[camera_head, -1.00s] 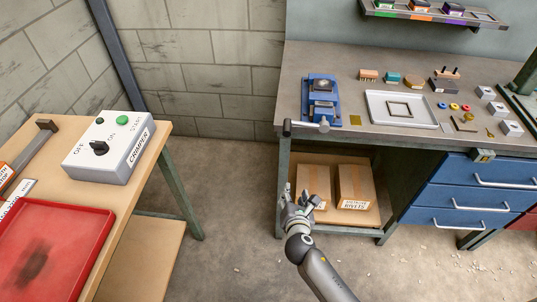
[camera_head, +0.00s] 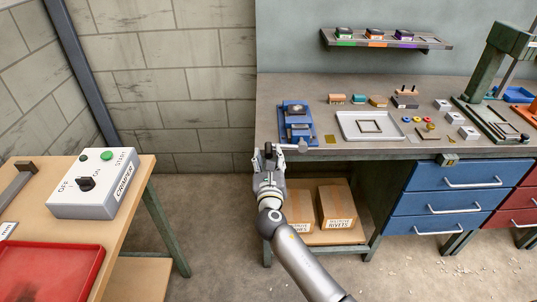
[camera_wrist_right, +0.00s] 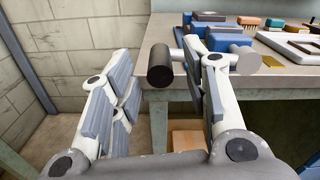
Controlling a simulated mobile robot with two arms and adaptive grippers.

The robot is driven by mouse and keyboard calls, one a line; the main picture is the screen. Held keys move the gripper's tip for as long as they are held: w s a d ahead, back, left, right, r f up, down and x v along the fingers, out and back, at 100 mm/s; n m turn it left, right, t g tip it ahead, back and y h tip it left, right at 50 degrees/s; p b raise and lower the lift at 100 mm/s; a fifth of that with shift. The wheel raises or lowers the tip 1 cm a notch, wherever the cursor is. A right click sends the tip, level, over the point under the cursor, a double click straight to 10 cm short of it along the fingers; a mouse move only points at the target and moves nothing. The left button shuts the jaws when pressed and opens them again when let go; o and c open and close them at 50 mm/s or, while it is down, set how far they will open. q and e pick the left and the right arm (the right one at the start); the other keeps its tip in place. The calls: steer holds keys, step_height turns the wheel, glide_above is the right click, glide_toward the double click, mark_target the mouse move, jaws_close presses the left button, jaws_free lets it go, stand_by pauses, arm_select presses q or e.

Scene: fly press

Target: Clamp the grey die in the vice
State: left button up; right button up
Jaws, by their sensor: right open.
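The blue vice (camera_head: 298,132) stands on the left end of the grey workbench, its screw and handle at the front edge. A dark grey block (camera_head: 297,109), which looks like the grey die, sits at the top of the vice; I cannot tell how tightly it is held. My right gripper (camera_head: 268,152) is open in front of the bench's left corner, near the vice handle (camera_head: 302,146). In the right wrist view, the handle's black end (camera_wrist_right: 160,65) shows between the open fingers (camera_wrist_right: 160,100), beyond them. The right finger hides part of the handle. My left gripper is out of view.
A white tray (camera_head: 348,133) with a dark frame and several small parts lie right of the vice. A shelf (camera_head: 388,43) holds coloured-label blocks. Cardboard boxes (camera_head: 337,205) stand under the bench. The crimper control box (camera_head: 95,184) is on the left table. Floor between is clear.

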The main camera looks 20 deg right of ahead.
steer(key=shift+x, duration=0.85)
steer(key=shift+c, duration=0.2)
jaws_close()
